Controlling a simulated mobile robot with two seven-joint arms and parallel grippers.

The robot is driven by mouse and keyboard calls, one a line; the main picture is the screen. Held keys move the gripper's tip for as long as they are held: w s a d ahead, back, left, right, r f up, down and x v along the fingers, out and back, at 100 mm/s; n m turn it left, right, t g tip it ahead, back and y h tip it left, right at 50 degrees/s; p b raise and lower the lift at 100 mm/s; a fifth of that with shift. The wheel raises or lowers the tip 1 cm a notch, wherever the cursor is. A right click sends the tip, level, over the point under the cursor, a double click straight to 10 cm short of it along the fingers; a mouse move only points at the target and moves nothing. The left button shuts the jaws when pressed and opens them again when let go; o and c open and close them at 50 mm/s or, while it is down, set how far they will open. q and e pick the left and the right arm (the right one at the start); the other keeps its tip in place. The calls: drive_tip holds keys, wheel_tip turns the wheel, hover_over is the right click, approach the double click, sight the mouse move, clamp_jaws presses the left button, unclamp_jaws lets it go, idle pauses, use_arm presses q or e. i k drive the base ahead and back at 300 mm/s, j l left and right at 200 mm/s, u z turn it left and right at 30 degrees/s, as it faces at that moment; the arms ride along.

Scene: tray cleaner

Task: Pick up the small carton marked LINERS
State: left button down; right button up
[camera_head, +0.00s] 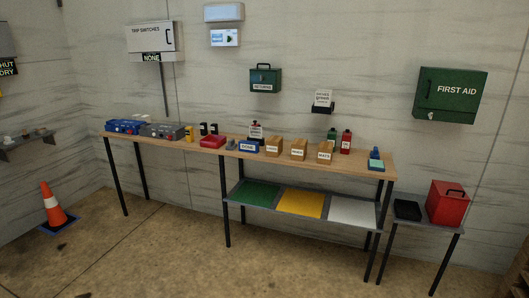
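Several small tan cartons with white labels stand in a row on the wooden bench top (213,158). They are a left carton (274,142), a middle carton (299,144) and a right carton (326,146). Their label print is too small to read surely, so I cannot tell which one is marked LINERS. Neither of my grippers is in view.
A blue bin (249,141) and a red tray (212,137) are left of the cartons; red and green bottles (346,134) stand behind right. A lower shelf holds green, yellow and white mats (303,204). A side table holds a red box (447,207). A cone (53,207) stands left. Foreground floor is clear.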

sight(273, 144)
drive_tip(key=i+u, duration=0.15)
drive_tip(key=i, duration=1.55)
